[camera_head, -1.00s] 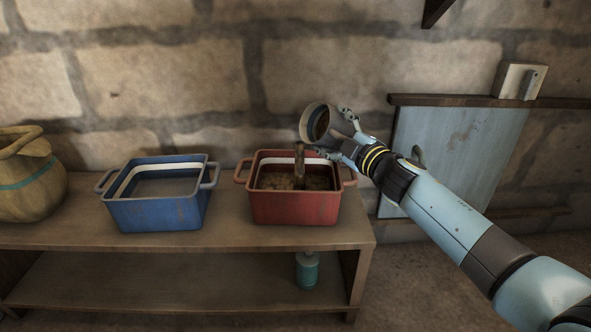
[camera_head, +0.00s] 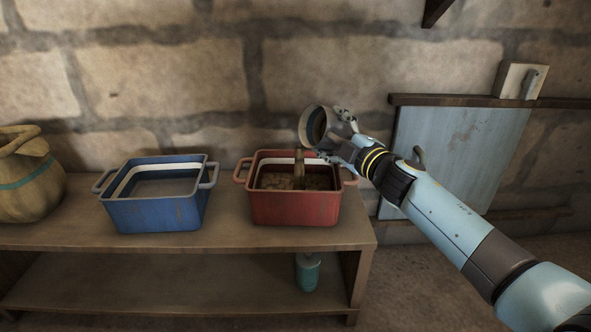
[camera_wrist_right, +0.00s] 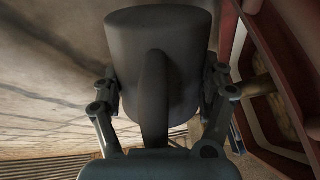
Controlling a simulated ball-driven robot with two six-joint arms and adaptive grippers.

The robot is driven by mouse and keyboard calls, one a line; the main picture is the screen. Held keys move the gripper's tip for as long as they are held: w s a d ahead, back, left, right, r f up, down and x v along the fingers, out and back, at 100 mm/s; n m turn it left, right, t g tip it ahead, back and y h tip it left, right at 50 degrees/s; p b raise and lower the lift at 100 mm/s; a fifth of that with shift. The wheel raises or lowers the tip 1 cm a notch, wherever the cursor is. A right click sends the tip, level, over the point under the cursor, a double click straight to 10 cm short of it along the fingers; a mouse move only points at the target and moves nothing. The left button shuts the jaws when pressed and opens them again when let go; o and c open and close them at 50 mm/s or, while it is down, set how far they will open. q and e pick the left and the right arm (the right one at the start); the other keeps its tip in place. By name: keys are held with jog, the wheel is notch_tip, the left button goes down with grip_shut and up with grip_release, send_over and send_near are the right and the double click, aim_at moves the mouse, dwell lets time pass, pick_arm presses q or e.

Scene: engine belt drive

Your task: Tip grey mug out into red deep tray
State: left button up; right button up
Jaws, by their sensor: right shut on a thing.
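The grey mug (camera_head: 313,122) is tilted on its side above the red deep tray (camera_head: 295,208), its mouth turned toward the left and down. A thin brownish stream (camera_head: 299,165) runs from its rim into the tray, where brown contents lie. My right gripper (camera_head: 335,137) is shut on the mug. In the right wrist view the mug (camera_wrist_right: 185,65) fills the middle between the two fingers (camera_wrist_right: 160,92), its handle toward the camera. The tray's red wall (camera_wrist_right: 268,120) shows at the right there. My left gripper is in neither view.
A blue deep tray (camera_head: 155,215) stands left of the red one on the wooden bench (camera_head: 230,236). A tan sack-like jug (camera_head: 30,190) stands at the far left. A teal bottle (camera_head: 308,274) is on the lower shelf. A stone wall rises behind.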

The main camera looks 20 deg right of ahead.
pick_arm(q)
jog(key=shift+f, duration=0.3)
pick_arm(e)
jog(key=shift+f, duration=0.1)
jog(key=shift+a+n, duration=0.15)
jog(key=shift+n, duration=0.25)
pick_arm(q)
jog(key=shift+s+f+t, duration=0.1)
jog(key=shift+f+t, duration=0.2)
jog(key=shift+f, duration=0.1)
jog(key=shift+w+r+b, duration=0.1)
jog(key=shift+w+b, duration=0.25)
pick_arm(e)
jog(key=shift+s+a+f+n, duration=0.1)
jog(key=shift+a+f+n, duration=0.1)
jog(key=shift+a+n, duration=0.15)
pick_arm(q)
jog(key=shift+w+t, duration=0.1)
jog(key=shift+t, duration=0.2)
pick_arm(e)
jog(key=shift+a+f+n, duration=0.1)
jog(key=shift+a+n, duration=0.15)
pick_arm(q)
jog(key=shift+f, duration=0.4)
pick_arm(e)
jog(key=shift+a, duration=0.15)
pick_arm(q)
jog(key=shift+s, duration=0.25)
pick_arm(e)
jog(key=shift+n, duration=0.4)
